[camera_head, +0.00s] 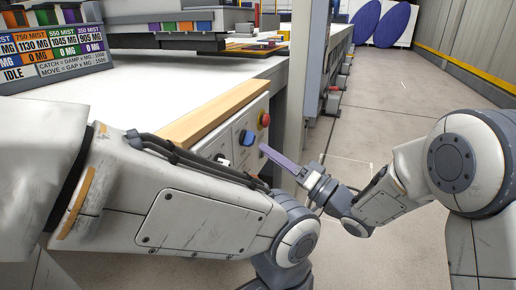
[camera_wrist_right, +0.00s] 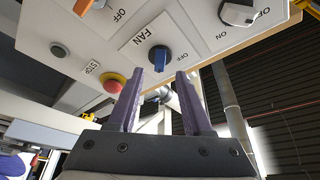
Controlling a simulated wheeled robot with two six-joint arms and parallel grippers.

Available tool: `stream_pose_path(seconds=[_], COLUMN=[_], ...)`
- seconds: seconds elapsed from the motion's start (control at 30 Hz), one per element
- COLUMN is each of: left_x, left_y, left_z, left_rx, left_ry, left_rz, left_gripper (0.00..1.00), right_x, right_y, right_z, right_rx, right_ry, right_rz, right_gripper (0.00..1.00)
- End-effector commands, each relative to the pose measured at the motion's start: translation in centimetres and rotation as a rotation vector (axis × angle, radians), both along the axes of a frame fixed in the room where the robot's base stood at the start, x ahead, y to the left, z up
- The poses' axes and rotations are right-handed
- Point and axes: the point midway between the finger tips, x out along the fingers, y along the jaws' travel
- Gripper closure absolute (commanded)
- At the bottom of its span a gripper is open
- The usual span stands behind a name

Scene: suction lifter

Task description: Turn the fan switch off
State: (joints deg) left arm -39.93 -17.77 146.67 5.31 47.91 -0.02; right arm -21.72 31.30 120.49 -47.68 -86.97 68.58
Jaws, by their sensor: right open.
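The fan switch is a blue knob (camera_wrist_right: 160,58) beside a FAN label (camera_wrist_right: 143,38) on a white panel in the right wrist view. In the head view the blue knob (camera_head: 246,137) is on the panel's front. Which mark it points to is unclear. My right gripper (camera_wrist_right: 158,73) is open and empty, its purple fingers pointing at the knob, which appears between the fingertips; contact cannot be told. In the head view the right gripper (camera_head: 266,149) is just right of the knob. My left arm crosses the foreground; its gripper is out of view.
A red stop button (camera_head: 264,118) is beside the fan knob on the panel. A grey post (camera_head: 297,80) stands behind. Open floor (camera_head: 400,110) lies to the right.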

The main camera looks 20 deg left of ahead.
Motion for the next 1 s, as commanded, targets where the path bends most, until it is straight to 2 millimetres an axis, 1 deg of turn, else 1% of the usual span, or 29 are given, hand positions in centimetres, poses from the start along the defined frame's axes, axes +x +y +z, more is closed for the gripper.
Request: stream_pose_path(seconds=[0.03, 0.1, 0.2, 0.3, 0.63, 0.67, 0.7, 0.77, 0.8, 1.0], left_x=[0.0, 0.0, 0.0, 0.0, 0.0, 0.0, 0.0, 0.0, 0.0, 0.0], left_y=[0.0, 0.0, 0.0, 0.0, 0.0, 0.0, 0.0, 0.0, 0.0, 0.0], left_z=[-0.2, -0.4, -0.5, -0.6, -0.6, -0.6, -0.6, -0.6, -0.6, -0.6], left_rx=[0.0, 0.0, 0.0, 0.0, 0.0, 0.0, 0.0, 0.0, 0.0, 0.0], left_ry=[0.0, 0.0, 0.0, 0.0, 0.0, 0.0, 0.0, 0.0, 0.0, 0.0], left_rz=[0.0, 0.0, 0.0, 0.0, 0.0, 0.0, 0.0, 0.0, 0.0, 0.0], left_gripper=[0.5, 0.5, 0.5, 0.5, 0.5, 0.5, 0.5, 0.5, 0.5, 0.5], right_x=[0.2, 0.5, 1.0, 1.2, 1.4, 1.4, 1.4, 1.4, 1.4, 1.4], right_y=[1.0, 2.0, 3.1, 3.8, 4.1, 4.1, 4.1, 4.1, 4.1, 4.1], right_z=[0.2, 0.5, 0.8, 1.1, 1.2, 1.2, 1.2, 1.2, 1.2, 1.2], right_rx=[0.001, 0.002, 0.0, 0.0, -0.001, -0.001, -0.001, -0.001, -0.001, -0.001], right_ry=[-0.002, -0.002, -0.002, -0.001, 0.0, 0.0, 0.0, 0.0, 0.0, -0.003], right_rz=[0.004, 0.002, 0.002, 0.0, -0.002, -0.002, -0.002, -0.002, -0.002, -0.002], right_gripper=[0.5, 0.5, 0.5, 0.5, 0.5, 0.58, 0.73, 0.96, 1.0, 1.0])
